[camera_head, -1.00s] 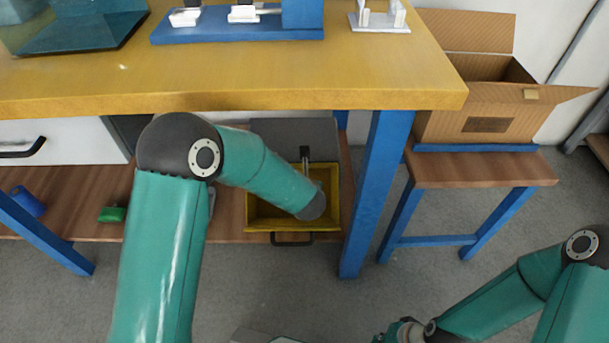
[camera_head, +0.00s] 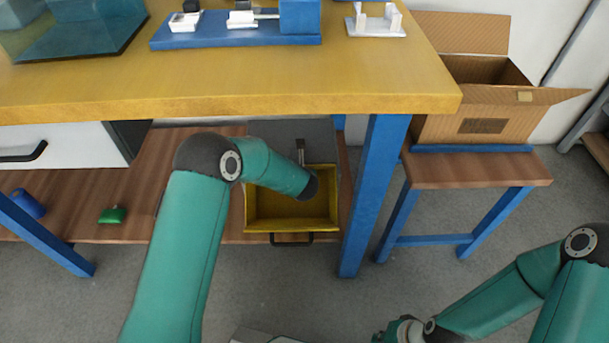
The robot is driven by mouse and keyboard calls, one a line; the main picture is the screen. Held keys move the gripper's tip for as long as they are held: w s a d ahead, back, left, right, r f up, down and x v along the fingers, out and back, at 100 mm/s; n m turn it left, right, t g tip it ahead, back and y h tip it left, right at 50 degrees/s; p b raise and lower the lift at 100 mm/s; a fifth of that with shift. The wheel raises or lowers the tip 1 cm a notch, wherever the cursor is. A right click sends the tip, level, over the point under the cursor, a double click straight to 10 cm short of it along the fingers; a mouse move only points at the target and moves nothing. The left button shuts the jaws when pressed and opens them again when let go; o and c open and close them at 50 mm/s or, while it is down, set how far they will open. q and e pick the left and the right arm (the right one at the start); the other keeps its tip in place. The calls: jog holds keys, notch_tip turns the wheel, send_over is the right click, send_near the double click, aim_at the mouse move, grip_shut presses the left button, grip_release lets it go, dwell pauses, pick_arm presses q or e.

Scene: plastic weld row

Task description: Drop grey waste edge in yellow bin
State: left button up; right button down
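The yellow bin (camera_head: 262,228) sits low under the bench, with a dark handle at its front. The part of its inside that shows looks bare. My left arm reaches over the bin's back part, and its dark wrist end hides some of it. A small dark grey part (camera_head: 300,150) shows just beyond that wrist; it may belong to my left gripper, whose fingers I cannot make out. I cannot make out a grey waste edge. My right gripper (camera_head: 398,331) is partly in view at the bottom edge, away from the bin; its fingers do not show clearly.
The yellow bench top (camera_head: 250,85) overhangs the bin, and a blue leg (camera_head: 372,200) stands just right of it. A green object (camera_head: 113,215) and a blue cup (camera_head: 27,203) are on the lower shelf. An open cardboard box (camera_head: 480,118) stands on a side table.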

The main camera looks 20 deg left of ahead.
pick_arm(q)
jog(key=shift+f+b, duration=0.55)
jog(key=shift+b, duration=0.15)
jog(key=shift+f, duration=0.1)
jog(key=o, duration=0.7)
jog(key=shift+o, duration=0.2)
